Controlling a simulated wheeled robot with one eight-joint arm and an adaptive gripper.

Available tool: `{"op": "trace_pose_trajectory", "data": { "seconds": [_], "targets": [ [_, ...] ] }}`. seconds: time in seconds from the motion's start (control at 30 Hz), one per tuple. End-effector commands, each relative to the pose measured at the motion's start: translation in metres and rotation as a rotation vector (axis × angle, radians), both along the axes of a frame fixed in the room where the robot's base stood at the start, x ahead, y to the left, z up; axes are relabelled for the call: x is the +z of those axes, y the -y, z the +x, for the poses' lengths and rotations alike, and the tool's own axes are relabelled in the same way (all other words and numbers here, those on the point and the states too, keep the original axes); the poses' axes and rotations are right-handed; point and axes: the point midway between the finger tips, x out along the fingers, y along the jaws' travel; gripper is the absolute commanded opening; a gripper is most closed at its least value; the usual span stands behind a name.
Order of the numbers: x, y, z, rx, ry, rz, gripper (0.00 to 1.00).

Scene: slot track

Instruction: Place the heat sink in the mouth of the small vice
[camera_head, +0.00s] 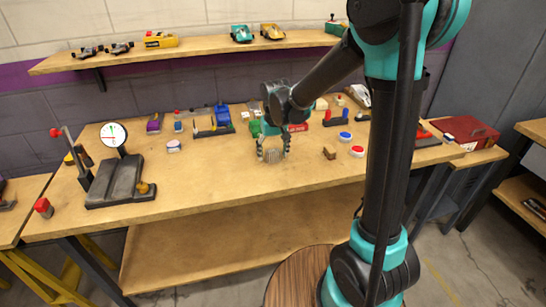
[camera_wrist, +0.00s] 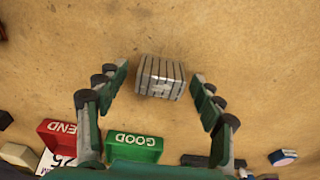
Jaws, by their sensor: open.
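The heat sink (camera_wrist: 160,77) is a small grey finned block lying on the wooden bench. In the wrist view it sits between the two fingers of my open gripper (camera_wrist: 160,80), with bare bench on both sides of it. In the head view my gripper (camera_head: 274,152) points down over the heat sink (camera_head: 274,157), which shows grey between the fingers. A blue object (camera_head: 222,114) at the back of the bench looks like the small vice; its mouth is too small to make out.
A green block marked GOOD (camera_wrist: 133,149) and a red one (camera_wrist: 60,136) lie near my gripper. A dial gauge stand (camera_head: 120,182) stands at the left. The bench front is clear.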

Motion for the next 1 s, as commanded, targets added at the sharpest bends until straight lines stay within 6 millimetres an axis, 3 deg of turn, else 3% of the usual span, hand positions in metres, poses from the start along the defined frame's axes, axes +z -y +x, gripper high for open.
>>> {"op": "trace_pose_trajectory", "data": {
  "seconds": [0.07, 0.5, 0.83, 1.0],
  "targets": [
    [0.0, 0.0, 0.0, 0.0, 0.0, 0.0, 0.64],
    [0.0, 0.0, 0.0, 0.0, 0.0, 0.0, 0.09],
    [0.004, 0.0, 0.0, 0.0, 0.0, 0.0, 0.07],
    [0.018, 0.0, 0.0, 0.0, 0.0, 0.0, 0.07]
  ]
}}
